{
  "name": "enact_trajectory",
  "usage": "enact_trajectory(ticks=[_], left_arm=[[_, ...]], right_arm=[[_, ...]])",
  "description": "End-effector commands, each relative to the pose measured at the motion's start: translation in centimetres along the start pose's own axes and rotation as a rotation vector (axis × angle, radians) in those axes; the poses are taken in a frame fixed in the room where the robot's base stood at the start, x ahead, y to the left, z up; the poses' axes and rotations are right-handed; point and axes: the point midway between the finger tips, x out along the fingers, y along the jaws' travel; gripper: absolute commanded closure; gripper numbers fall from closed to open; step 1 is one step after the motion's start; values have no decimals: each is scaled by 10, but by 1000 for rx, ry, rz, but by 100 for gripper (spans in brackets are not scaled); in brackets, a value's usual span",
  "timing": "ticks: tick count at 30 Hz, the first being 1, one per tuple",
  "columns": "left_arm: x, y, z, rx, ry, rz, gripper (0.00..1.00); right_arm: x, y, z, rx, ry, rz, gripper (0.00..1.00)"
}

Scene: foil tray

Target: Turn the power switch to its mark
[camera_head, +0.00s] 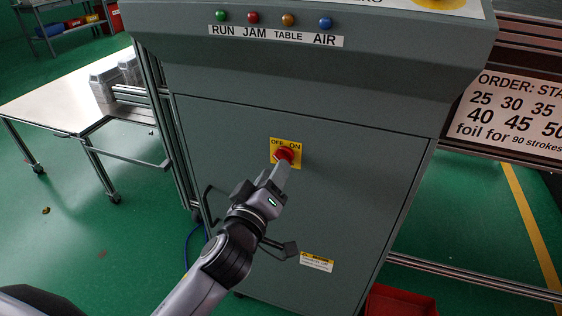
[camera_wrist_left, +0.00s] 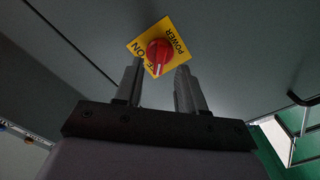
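The red power switch (camera_head: 284,154) is a round knob on a yellow plate (camera_head: 275,142) on the grey cabinet front. The knob's raised ridge there points toward the letters of OFF, partly covered. Contact with the knob cannot be told. My right gripper is out of view.
Above, the cabinet carries a row of coloured lamps (camera_head: 288,20) over a label strip. A steel table (camera_head: 50,95) with foil trays (camera_head: 105,80) stands at the left. A red bin (camera_head: 400,301) sits on the floor at lower right. The cabinet front around the switch is flat and clear.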

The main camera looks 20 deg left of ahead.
Motion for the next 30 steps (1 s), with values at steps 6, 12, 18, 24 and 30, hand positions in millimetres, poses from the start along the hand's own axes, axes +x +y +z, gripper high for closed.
enact_trajectory(ticks=[6,12,18,24,30], left_arm=[[27,1,-1,2,0,1,61],[39,0,0,2,0,0,61],[41,0,0,1,-1,0,61],[41,0,0,1,-1,0,90],[41,0,0,1,-1,0,100]], right_arm=[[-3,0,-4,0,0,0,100],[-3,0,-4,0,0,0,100],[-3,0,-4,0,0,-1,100],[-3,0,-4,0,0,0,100],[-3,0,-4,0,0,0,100]])
